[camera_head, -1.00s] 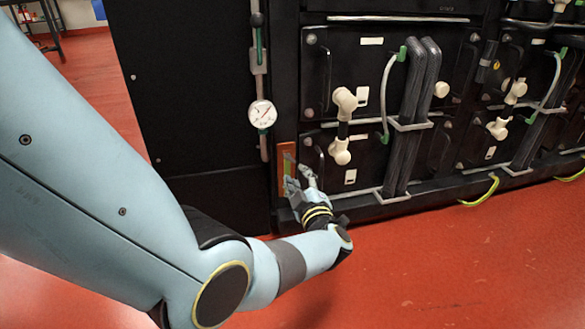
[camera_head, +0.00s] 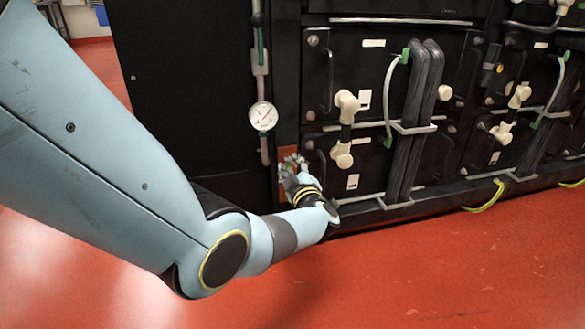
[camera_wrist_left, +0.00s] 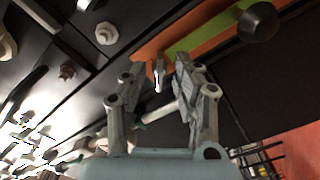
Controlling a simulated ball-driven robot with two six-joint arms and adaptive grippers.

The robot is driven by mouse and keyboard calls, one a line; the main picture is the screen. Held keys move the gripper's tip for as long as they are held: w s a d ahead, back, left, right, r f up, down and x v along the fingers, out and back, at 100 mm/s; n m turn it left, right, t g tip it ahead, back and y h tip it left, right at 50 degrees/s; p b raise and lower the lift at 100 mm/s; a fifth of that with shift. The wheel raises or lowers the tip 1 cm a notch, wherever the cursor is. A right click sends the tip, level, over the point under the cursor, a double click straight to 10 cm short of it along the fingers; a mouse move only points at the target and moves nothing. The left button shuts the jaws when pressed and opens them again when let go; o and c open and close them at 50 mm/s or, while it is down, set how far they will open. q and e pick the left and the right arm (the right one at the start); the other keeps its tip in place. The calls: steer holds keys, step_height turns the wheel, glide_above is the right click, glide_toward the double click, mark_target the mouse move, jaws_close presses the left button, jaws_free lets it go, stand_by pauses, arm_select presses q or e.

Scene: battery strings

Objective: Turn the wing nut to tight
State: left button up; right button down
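A small metal piece that looks like the wing nut (camera_wrist_left: 158,74) stands on an orange-brown plate (camera_wrist_left: 152,48) with a green and orange band (camera_wrist_left: 205,38) in the left wrist view. My left gripper (camera_wrist_left: 158,82) is open. Its two fingers stand apart, one on each side of the piece, with no clear contact. In the head view my left gripper (camera_head: 294,162) is in front of the brown plate (camera_head: 287,154) at the cabinet's lower left, and the hand hides the nut there. My right gripper is not in view.
A round gauge (camera_head: 263,116) hangs above the plate. Black battery units with cream connectors (camera_head: 342,153) and thick black cables (camera_head: 412,90) fill the rack to the right. A black knob (camera_wrist_left: 258,22) stands near the band. The red floor (camera_head: 400,265) in front is clear.

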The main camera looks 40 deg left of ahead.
arm_select(q)
jaws_close()
